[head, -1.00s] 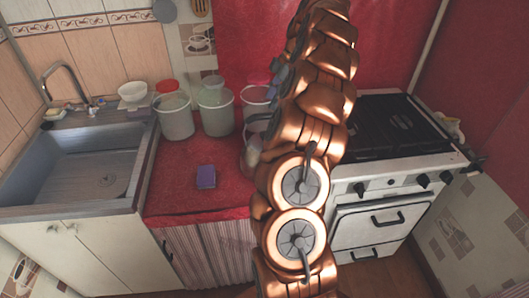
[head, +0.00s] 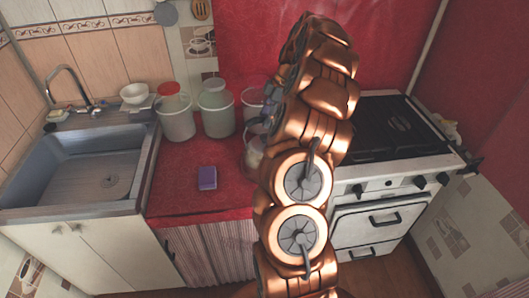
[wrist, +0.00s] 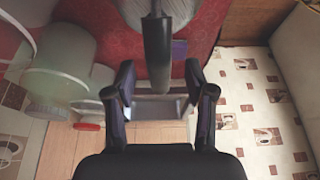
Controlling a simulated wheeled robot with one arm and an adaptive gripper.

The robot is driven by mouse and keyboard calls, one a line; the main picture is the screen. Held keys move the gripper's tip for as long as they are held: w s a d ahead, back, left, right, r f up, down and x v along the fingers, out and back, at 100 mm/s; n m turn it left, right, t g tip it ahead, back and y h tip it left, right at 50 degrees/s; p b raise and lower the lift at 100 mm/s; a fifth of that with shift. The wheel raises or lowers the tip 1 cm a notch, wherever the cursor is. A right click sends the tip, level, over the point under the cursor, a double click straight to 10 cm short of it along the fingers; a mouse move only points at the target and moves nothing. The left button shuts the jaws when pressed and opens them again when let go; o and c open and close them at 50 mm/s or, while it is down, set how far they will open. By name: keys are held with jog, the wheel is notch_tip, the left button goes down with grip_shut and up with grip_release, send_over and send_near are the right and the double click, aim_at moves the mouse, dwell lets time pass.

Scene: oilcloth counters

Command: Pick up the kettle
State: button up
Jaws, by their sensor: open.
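The kettle (head: 254,158) stands on the red counter left of the stove, partly hidden behind my arm in the head view. In the wrist view its grey body (wrist: 160,35) and black handle (wrist: 157,52) show at the top centre. My gripper (wrist: 160,72) is open, with a finger on each side of the handle's line. The handle's lower end lies at about the level of the fingertips; whether it is between them in depth, I cannot tell. I see no contact. In the head view my gripper is mostly hidden behind my arm.
Several lidded jars (head: 216,112) stand behind and left of the kettle. A purple sponge (head: 207,178) lies on the red counter (head: 180,195). The sink (head: 85,175) is at left, the stove (head: 395,125) at right. The counter's front is mostly clear.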

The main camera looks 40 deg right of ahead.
jog(key=shift+x, duration=1.05)
grip_shut()
